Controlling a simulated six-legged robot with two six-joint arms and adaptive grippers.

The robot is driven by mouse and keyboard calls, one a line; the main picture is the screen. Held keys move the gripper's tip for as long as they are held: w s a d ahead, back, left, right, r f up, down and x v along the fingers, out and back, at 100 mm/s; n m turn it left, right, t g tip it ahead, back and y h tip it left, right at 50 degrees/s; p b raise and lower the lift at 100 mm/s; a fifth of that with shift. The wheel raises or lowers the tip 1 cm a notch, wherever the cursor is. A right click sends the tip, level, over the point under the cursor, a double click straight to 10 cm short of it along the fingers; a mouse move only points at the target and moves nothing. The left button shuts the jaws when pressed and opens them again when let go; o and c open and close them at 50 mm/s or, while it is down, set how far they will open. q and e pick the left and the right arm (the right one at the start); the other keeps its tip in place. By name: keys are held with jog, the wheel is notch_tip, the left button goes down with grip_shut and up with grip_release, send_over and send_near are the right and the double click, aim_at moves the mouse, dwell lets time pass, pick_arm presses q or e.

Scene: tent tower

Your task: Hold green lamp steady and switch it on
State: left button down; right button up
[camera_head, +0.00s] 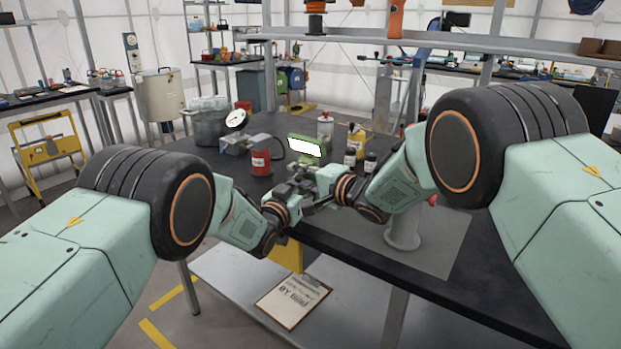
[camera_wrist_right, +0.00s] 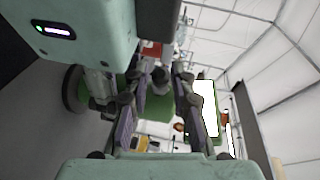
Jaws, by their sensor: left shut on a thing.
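The green lamp (camera_head: 323,147) stands at the near edge of the dark workbench, its front panel bright white. In the right wrist view the lamp (camera_wrist_right: 157,128) shows green behind the fingers, with the white panel to the right. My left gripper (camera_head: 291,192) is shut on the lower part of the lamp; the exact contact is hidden. My right gripper (camera_head: 318,197) is close beside it, from the right. In its wrist view the right gripper's fingers (camera_wrist_right: 160,112) are spread apart, with green parts behind the gap. I cannot make out the switch.
A red can (camera_head: 261,161), a gauge (camera_head: 236,119) and a pot (camera_head: 208,125) stand behind and left of the lamp. A spray can (camera_head: 325,125) and dark bottles (camera_head: 350,157) stand behind it to the right. A clipboard (camera_head: 292,301) lies on the lower shelf.

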jog(key=v, duration=1.1)
jog(key=shift+s+d, duration=0.25)
jog(key=shift+d, duration=0.05)
pick_arm(q)
jog(key=c, duration=0.6)
grip_release()
jog(key=shift+o, duration=0.2)
jog(key=shift+f, duration=0.1)
